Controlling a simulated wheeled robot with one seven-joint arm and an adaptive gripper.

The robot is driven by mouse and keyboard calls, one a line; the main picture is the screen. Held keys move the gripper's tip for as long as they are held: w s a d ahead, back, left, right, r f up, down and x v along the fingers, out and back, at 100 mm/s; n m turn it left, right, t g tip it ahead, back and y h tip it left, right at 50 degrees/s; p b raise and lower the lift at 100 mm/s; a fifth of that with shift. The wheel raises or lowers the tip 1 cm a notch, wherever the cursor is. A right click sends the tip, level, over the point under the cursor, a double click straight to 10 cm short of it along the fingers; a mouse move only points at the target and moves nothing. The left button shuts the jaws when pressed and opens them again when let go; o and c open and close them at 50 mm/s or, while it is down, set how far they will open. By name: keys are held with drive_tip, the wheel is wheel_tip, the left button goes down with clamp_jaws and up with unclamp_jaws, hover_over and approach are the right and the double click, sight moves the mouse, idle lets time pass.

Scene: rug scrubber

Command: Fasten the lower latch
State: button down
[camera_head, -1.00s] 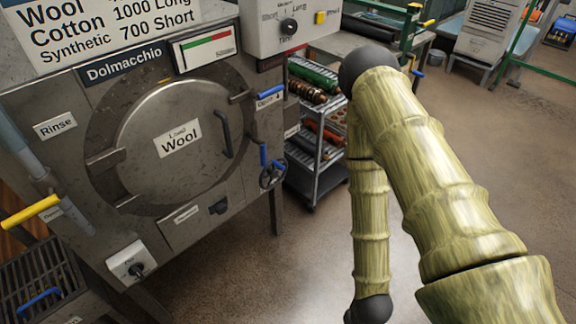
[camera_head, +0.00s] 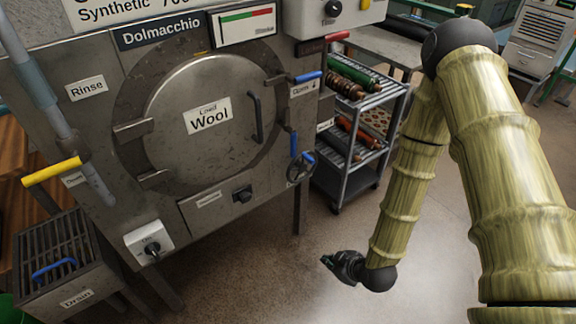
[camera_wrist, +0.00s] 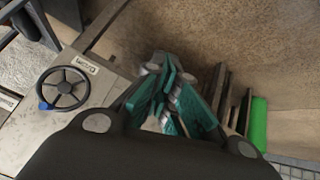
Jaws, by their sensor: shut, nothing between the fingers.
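The drum machine (camera_head: 205,180) stands at left with its round door (camera_head: 190,135) closed. At the door's right edge, an upper blue latch handle (camera_head: 308,77) lies sideways. Below it, the lower latch's blue handle (camera_head: 293,144) points up and down, just above a hand wheel (camera_head: 300,167). My gripper (camera_head: 332,262) hangs low over the floor, right of and below that latch, apart from the machine. In the wrist view its teal fingers (camera_wrist: 168,100) are shut and empty. A hand wheel (camera_wrist: 63,88) with a blue knob shows at left there; I cannot make out the lower latch.
A shelf cart (camera_head: 350,150) with rollers stands right of the machine, behind my arm. A drain grate box (camera_head: 60,260) and a yellow handle (camera_head: 52,171) are at left. The floor (camera_head: 270,280) between the machine and my gripper is clear.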

drive_tip(key=w+a+r+n+t+y+b, duration=0.3)
drive_tip(key=w+a+r+n+y, duration=0.1)
drive_tip(key=w+r+n, duration=0.4)
drive_tip(key=w+a+r+n+t+y+b, duration=0.3)
drive_tip(key=w+r+n, duration=0.5)
drive_tip(key=w, duration=0.3)
drive_tip(key=shift+w+a+r+t+y+b, duration=0.3)
drive_tip(key=shift+a+r+y+b, duration=0.4)
drive_tip(key=shift+a, duration=0.45)
drive_tip(key=shift+r, duration=0.15)
drive_tip(key=w+a, duration=0.3)
drive_tip(key=w, duration=0.5)
drive_tip(key=shift+w+a, duration=0.2)
drive_tip(key=shift+w, duration=0.15)
drive_tip(key=shift+n+b, duration=0.3)
